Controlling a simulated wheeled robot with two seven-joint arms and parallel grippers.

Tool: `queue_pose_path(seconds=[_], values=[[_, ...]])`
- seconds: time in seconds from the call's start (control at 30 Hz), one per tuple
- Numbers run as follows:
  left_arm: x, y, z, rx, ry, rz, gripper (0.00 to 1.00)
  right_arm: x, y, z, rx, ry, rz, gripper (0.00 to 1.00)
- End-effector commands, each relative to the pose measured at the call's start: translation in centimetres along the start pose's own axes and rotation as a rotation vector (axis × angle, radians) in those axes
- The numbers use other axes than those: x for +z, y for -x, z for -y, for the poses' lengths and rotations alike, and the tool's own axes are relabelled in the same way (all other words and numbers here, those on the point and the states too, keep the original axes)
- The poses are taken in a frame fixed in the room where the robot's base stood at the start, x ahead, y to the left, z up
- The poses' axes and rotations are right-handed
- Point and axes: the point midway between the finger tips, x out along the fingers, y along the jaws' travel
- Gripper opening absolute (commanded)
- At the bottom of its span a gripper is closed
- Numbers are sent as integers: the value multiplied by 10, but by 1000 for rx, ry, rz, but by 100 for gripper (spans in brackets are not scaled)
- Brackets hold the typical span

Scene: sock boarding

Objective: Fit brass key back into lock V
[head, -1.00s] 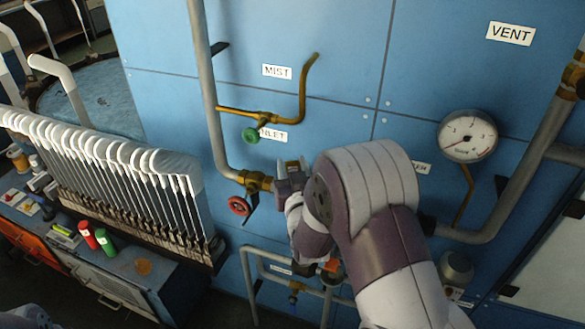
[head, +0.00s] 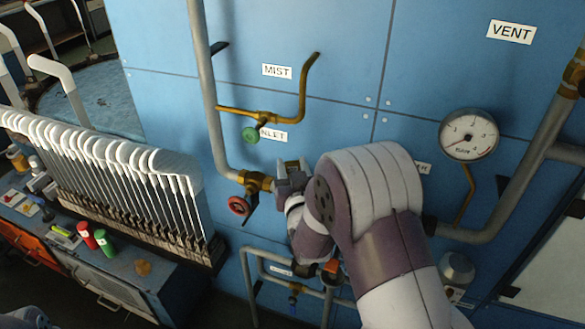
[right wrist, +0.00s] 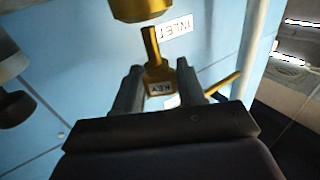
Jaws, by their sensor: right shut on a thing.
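My right gripper (head: 291,172) is at the blue panel, just right of a brass fitting on the grey pipe (head: 258,181). In the right wrist view the gripper (right wrist: 157,80) is shut on the brass key (right wrist: 160,76). The key has a white tag reading KEY, upside down in this view. Its narrow shaft points away from the jaws, toward a round brass body (right wrist: 140,9) at the top edge. I cannot make out a V marking. My left gripper is not in view.
A red handwheel (head: 240,206) sits just below left of the right gripper. A green-knobbed brass tap (head: 250,134) is above it. A pressure gauge (head: 468,135) is to the right. A row of white-topped sock forms (head: 110,165) stands at left above a workbench.

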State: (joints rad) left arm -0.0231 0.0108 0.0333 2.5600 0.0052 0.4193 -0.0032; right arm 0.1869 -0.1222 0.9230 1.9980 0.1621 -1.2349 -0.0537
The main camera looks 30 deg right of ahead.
Motion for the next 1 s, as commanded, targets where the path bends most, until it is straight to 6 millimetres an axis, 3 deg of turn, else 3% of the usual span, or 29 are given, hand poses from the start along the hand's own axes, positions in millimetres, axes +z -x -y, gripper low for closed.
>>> queue_pose_path(seconds=[1.0], values=[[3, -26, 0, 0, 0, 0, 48, 26, 0, 0, 0, 0, -1, 2]])
